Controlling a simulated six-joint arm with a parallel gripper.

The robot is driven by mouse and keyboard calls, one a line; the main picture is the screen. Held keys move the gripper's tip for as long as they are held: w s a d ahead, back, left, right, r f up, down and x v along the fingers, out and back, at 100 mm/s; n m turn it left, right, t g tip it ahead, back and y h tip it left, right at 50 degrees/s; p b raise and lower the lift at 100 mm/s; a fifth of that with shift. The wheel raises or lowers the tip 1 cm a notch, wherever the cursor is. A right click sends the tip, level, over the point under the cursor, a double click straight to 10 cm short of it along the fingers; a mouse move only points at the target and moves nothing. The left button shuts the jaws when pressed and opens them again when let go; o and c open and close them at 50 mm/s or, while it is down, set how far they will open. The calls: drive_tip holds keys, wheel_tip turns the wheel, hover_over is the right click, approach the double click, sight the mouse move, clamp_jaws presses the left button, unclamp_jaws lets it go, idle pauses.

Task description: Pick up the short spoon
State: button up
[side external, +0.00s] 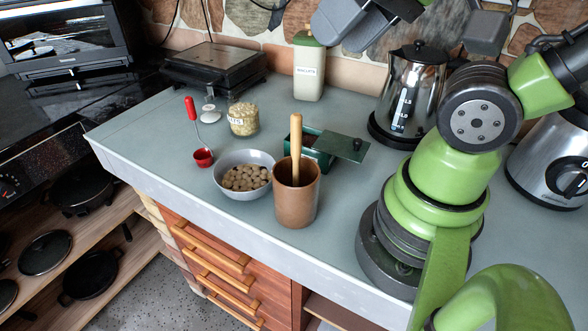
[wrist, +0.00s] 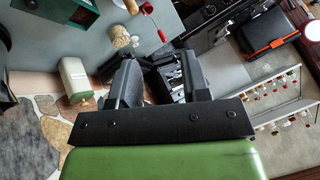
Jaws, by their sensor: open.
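No utensil is clearly marked as the short spoon. A red-handled utensil (side external: 190,108) with a thin wire stem and a small red cup (side external: 203,157) lies on the counter; it also shows in the wrist view (wrist: 161,35). A wooden handle (side external: 296,146) stands upright in a brown cup (side external: 296,203); its lower end is hidden inside. A small pale item (side external: 208,110) lies right of the red handle, too small to identify. My gripper (wrist: 157,62) is open with nothing visible between its dark fingers. It is above the counter, apart from these utensils.
A kettle (side external: 412,86) and grill (side external: 213,66) stand behind. The counter's left front is clear.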

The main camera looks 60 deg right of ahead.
drive_tip(key=shift+o, duration=0.5)
drive_tip(key=n+g+h, duration=0.2)
drive_tip(key=g, duration=0.5)
hover_over(296, 114)
drive_tip(key=f, duration=0.4)
drive_tip(key=shift+s+d+f, duration=0.2)
drive_tip(key=shift+s+f, duration=0.05)
drive_tip(key=shift+s, duration=0.1)
drive_tip(key=shift+w+f, duration=0.1)
drive_tip(key=shift+f, duration=0.15)
wheel_tip(296, 114, down, 4)
drive_tip(key=shift+f, duration=0.25)
drive_tip(key=shift+w+a+f, duration=0.1)
drive_tip(key=shift+f, duration=1.2)
drive_tip(key=shift+w+a+f, duration=0.1)
drive_tip(key=shift+f, duration=1.2)
drive_tip(key=shift+c, duration=0.3)
